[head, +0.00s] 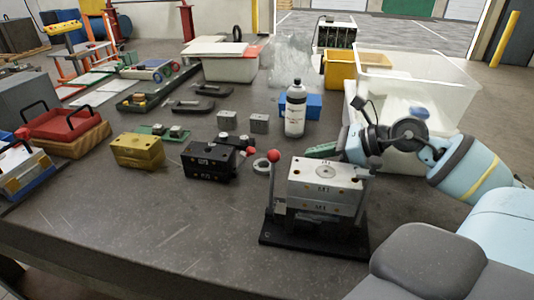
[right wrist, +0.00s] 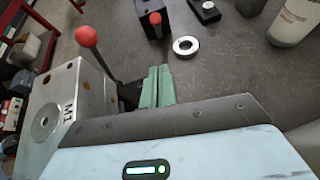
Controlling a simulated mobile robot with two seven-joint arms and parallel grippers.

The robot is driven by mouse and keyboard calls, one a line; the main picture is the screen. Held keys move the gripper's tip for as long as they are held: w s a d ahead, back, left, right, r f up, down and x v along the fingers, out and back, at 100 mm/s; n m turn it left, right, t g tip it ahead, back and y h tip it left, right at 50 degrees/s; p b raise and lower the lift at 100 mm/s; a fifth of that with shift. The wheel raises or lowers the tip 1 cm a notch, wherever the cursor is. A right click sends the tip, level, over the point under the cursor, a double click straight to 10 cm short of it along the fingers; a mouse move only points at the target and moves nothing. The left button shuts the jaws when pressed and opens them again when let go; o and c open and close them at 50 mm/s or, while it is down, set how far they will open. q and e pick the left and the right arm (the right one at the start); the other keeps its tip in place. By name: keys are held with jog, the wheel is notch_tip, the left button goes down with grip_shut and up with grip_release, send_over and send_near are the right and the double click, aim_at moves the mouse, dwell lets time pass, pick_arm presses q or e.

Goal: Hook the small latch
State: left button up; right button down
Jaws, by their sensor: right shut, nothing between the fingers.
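A silver mould base (head: 325,180) in two stacked blocks stands upright on a black base plate (head: 315,243) near the front of the table. A lever with a red ball knob (head: 274,156) rises at its left side; a grey post (head: 362,197) stands at its right. The mould's top and the red knob (right wrist: 86,37) also show in the right wrist view. I cannot clearly make out the small latch. My right gripper (head: 325,149) has green fingers, shut and empty, behind the mould. The fingers (right wrist: 157,88) show beside the lever in the right wrist view. My left gripper is out of view.
A black block (head: 208,160) with its own red-knobbed lever and a metal ring (head: 261,165) lie left of the mould. A yellow block (head: 137,150) is further left. A white bottle (head: 295,110) and a clear bin (head: 420,85) stand behind. The front left table is clear.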

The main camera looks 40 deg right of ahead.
jog(key=shift+b+x, duration=1.05)
jog(key=shift+x, duration=3.45)
jog(key=shift+w, duration=0.3)
jog(key=shift+w+a+r, duration=0.2)
jog(key=shift+w, duration=0.05)
jog(key=shift+w+a+r+p, duration=0.2)
jog(key=shift+w+a+p, duration=0.15)
jog(key=shift+w, duration=0.25)
jog(key=shift+w+a+r+p, duration=0.15)
jog(key=shift+w+a+p, duration=0.1)
jog(key=shift+w+a, duration=0.3)
jog(key=shift+w+d, duration=0.1)
